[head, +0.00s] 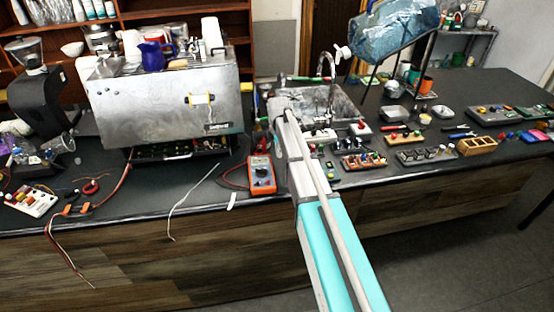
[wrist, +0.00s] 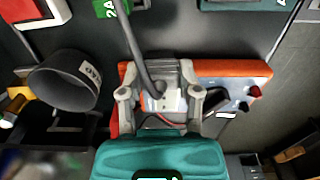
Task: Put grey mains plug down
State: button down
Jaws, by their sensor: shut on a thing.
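In the wrist view my gripper (wrist: 160,100) is shut on the grey mains plug (wrist: 165,98), which sits between its two grey fingers. A thick dark grey cable (wrist: 140,55) runs from the plug to the top of the picture. In the head view the end of my arm reaches over the counter by the sink, and my gripper and the plug cannot be made out there.
A dark labelled cup (wrist: 65,82) stands close left of the gripper, and a green block (wrist: 108,8) lies above. In the head view the steel brewer (head: 165,100) and orange multimeter (head: 262,174) are left of my arm, with several small part boards right.

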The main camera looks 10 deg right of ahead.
dwell(0.3)
jog(key=shift+w+f+b, duration=0.4)
jog(key=shift+f+b, duration=0.15)
jog(key=shift+b, duration=0.05)
jog(key=shift+a+f+b, duration=0.1)
jog(key=shift+f+b, duration=1.3)
jog(key=shift+f, duration=0.05)
jog(key=shift+f, duration=0.1)
jog(key=shift+c, duration=1.5)
grip_release()
notch_tip(320, 180, up, 12)
jog(key=p, duration=1.2)
